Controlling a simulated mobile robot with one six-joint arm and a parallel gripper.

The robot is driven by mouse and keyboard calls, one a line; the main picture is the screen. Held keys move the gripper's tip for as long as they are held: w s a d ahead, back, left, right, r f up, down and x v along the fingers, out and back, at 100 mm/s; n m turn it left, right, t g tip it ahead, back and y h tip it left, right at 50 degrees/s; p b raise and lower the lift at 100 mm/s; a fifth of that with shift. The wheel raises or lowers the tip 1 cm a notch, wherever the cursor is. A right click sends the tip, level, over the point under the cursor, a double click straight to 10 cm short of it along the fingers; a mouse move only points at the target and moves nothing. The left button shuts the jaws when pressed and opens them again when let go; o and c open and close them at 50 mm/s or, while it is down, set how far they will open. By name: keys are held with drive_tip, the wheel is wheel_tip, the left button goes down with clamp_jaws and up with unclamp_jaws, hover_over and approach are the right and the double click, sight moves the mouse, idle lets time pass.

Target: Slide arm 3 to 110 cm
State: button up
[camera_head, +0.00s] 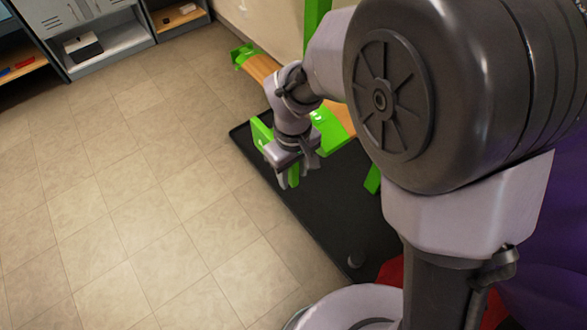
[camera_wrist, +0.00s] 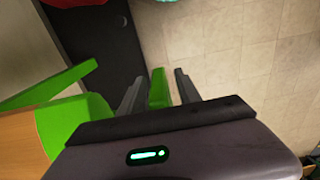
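A bright green frame with wooden panels stands at the wall. In the head view, a green arm with a wooden top (camera_head: 262,70) reaches out at the back left, and a green bracket (camera_head: 328,134) is nearer my wrist. My gripper (camera_head: 290,180) points down beside the frame, above the dark mat's edge. In the wrist view, my gripper (camera_wrist: 160,75) has its two fingers apart, with a green upright piece (camera_wrist: 158,90) between them. Narrow gaps seem to show on both sides; contact is unclear. A green bracket (camera_wrist: 75,122) and wood (camera_wrist: 18,138) lie at left. No number scale is readable.
A black mat (camera_head: 325,205) lies under the frame. Tiled floor (camera_head: 120,190) is clear to the left. Grey shelves (camera_head: 110,45) stand at the back left. My large arm link covers much of the right side.

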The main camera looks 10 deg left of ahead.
drive_tip(key=shift+c, duration=0.4)
clamp_jaws()
drive_tip(key=shift+r, duration=0.15)
idle(0.8)
